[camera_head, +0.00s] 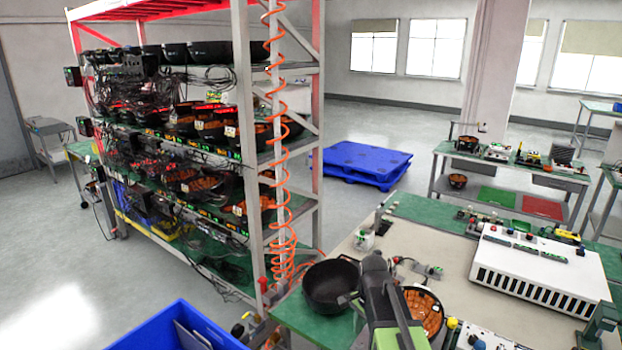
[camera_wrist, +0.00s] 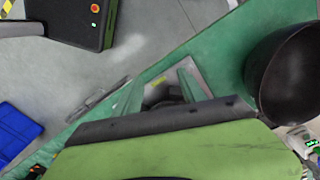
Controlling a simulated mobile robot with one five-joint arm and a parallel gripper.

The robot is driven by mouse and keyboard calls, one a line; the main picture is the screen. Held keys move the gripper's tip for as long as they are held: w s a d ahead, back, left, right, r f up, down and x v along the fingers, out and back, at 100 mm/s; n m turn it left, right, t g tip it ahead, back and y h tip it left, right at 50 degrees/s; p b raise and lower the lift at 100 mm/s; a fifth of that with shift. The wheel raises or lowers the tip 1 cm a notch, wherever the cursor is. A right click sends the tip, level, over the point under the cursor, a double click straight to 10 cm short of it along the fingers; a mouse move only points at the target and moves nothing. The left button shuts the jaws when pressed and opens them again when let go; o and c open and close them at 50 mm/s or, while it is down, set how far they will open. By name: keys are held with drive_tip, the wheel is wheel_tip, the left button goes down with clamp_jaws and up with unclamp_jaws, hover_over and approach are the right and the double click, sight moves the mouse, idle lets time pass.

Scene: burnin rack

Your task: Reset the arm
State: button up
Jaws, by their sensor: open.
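My arm reaches forward from the bottom of the head view over the green-edged workbench (camera_head: 420,238). My gripper (camera_head: 374,268) is beside a black bowl (camera_head: 331,286), to its right in the picture. Its green body hides part of a second black bowl with orange pieces inside (camera_head: 424,312). In the wrist view, the green and dark grey gripper body fills the lower middle. The jaws (camera_wrist: 168,92) are open, and I see nothing held between them. A black bowl (camera_wrist: 292,75) also shows at the right there, apart from the jaws.
A tall rack (camera_head: 255,130) with bowls and cables stands left, with a coiled orange hose (camera_head: 280,150) hanging at its near end. A blue bin (camera_head: 180,325) is at bottom left. A white slotted unit (camera_head: 540,268) sits on the bench.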

drive_tip(key=s+f+n, duration=0.1)
drive_tip(key=s+n, duration=0.7)
drive_tip(key=n, duration=0.3)
drive_tip(key=shift+f+n, duration=0.15)
drive_tip(key=shift+n, duration=0.15)
drive_tip(key=shift+d, duration=0.1)
